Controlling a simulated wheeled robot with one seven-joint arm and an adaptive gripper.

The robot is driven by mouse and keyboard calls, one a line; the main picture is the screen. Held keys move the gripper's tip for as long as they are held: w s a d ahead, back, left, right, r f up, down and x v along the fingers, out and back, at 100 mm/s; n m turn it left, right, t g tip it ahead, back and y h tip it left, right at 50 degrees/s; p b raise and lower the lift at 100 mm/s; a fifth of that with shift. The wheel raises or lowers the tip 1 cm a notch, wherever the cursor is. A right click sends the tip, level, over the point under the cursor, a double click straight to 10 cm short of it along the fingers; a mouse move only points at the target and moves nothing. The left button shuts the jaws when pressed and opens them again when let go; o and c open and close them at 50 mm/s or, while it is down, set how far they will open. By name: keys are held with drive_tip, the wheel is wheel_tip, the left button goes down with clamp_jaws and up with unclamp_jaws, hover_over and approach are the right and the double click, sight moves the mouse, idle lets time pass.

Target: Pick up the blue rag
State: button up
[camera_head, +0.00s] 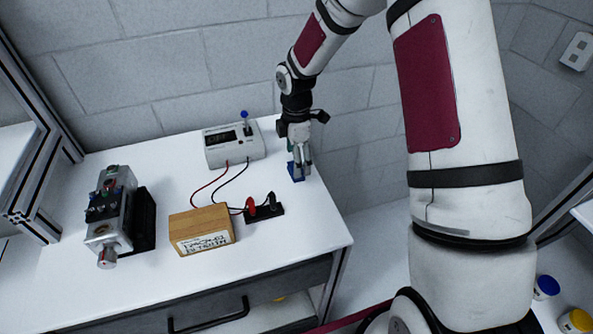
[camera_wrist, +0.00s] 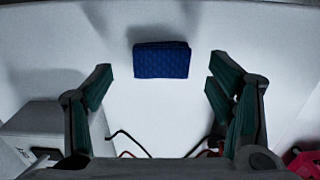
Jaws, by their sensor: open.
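The blue rag (camera_wrist: 162,60) is a small folded cloth lying on the white table top. In the wrist view it is ahead of my gripper (camera_wrist: 158,82), roughly centred between the two fingers and a little beyond their tips. The fingers are spread wide with nothing between them. In the head view my gripper (camera_head: 300,165) points down over the right back part of the table, and the rag (camera_head: 294,174) shows just beside and below the fingers, partly hidden by them. The exact height gap between fingers and rag cannot be told.
A grey meter box (camera_head: 235,152) with a blue knob stands left of my gripper, with red and black wires to a small black terminal base (camera_head: 266,212). A wooden box (camera_head: 202,231) and a metal servo device (camera_head: 110,215) are further left. The table's right edge is close.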

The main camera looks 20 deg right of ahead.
drive_tip(key=shift+s+f, duration=0.1)
drive_tip(key=shift+f, duration=1.5)
drive_tip(key=c, duration=1)
drive_tip(key=shift+c, duration=0.2)
drive_tip(key=shift+r, duration=0.85)
wheel_tip(320, 180, up, 2)
drive_tip(key=shift+s+a+r, duration=0.1)
drive_tip(key=shift+s, duration=0.05)
drive_tip(key=s+a, duration=0.1)
drive_tip(key=s, duration=0.4)
drive_tip(key=s+a, duration=0.1)
drive_tip(key=s, duration=0.4)
drive_tip(key=s+a+r, duration=0.1)
drive_tip(key=s+a, duration=0.1)
drive_tip(key=s, duration=0.3)
drive_tip(key=shift+s+r+b, duration=0.1)
drive_tip(key=shift+b, duration=0.25)
